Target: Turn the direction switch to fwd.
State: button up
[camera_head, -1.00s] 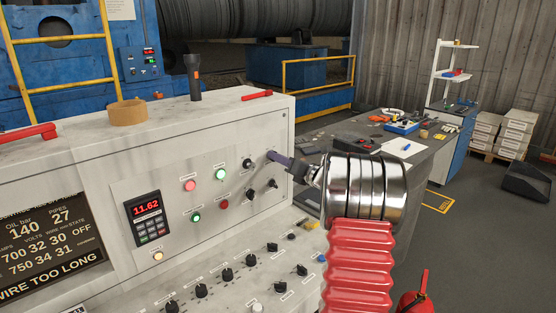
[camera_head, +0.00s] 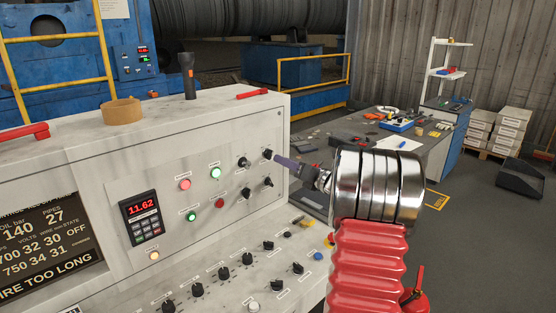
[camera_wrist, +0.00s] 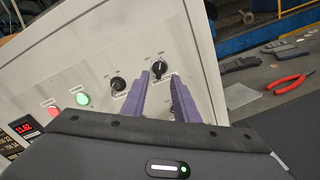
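Several black rotary knobs sit at the right end of the grey panel. The upper right knob (camera_head: 267,155) is just beyond my gripper's tips. In the wrist view this knob (camera_wrist: 160,69) shows between and past the two purple fingers, with a pale mark on its face pointing roughly up. Its label is too small to read, so I cannot confirm that it is the direction switch. My gripper (camera_head: 277,160) is open and empty, also seen in the wrist view (camera_wrist: 159,76), with its fingers apart. Another knob (camera_wrist: 118,84) stands to the left.
A green lamp (camera_head: 215,172) and a red lamp (camera_head: 185,184) are left of the knobs. Below, the sloped desk (camera_head: 215,300) carries more knobs. A grey table (camera_head: 430,155) with tools stands behind on the right.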

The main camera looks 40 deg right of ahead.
jog(key=s, duration=0.8)
jog(key=shift+d+f, duration=0.1)
jog(key=shift+d, duration=0.05)
dwell(0.4)
